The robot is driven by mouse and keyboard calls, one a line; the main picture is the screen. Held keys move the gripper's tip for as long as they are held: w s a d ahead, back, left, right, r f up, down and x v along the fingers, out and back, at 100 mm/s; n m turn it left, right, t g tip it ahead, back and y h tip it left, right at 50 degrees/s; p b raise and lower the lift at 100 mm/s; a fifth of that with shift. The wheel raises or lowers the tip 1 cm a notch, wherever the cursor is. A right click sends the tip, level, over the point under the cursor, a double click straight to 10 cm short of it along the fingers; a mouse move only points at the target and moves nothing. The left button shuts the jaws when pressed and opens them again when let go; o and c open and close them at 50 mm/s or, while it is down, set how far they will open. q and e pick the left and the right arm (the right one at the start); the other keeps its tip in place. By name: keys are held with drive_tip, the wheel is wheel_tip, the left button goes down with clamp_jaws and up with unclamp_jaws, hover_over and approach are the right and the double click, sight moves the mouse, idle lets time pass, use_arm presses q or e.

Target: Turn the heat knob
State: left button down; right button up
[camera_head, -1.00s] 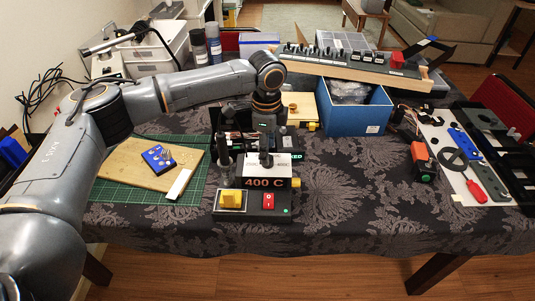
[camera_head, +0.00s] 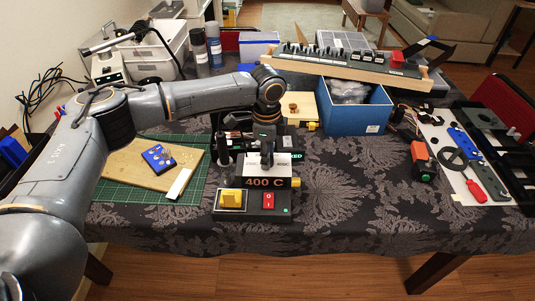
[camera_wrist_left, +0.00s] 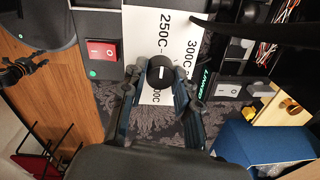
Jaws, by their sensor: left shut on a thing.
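The heat knob (camera_wrist_left: 160,70) is a round black knob with a short white mark, on a white plate (camera_wrist_left: 140,20) printed with temperatures such as 250C and 300C. My left gripper (camera_wrist_left: 158,78) is shut on the knob, one finger on each side of it, in the left wrist view. In the head view, my left gripper (camera_head: 267,158) reaches down onto the top of the heater unit, and its fingers mostly hide the knob. The unit's front display (camera_head: 264,183) reads 400 C. My right gripper is not in view.
A blue box (camera_head: 357,115) stands to the right behind. A green mat (camera_head: 130,197) with a wooden board lies left. The tablecloth right of the unit is clear.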

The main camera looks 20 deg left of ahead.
use_arm(q)
drive_tip(key=shift+r+p, duration=0.15)
drive_tip(key=shift+p, duration=0.3)
drive_tip(key=n+p, duration=0.8)
drive_tip(key=p, duration=0.4)
drive_tip(key=shift+s+d+r, duration=0.1)
drive_tip(key=shift+f+n+p, duration=0.2)
drive_tip(key=shift+n+p, duration=1.5)
drive_tip(key=shift+n, duration=0.2)
drive_tip(key=c, duration=1)
unclamp_jaws()
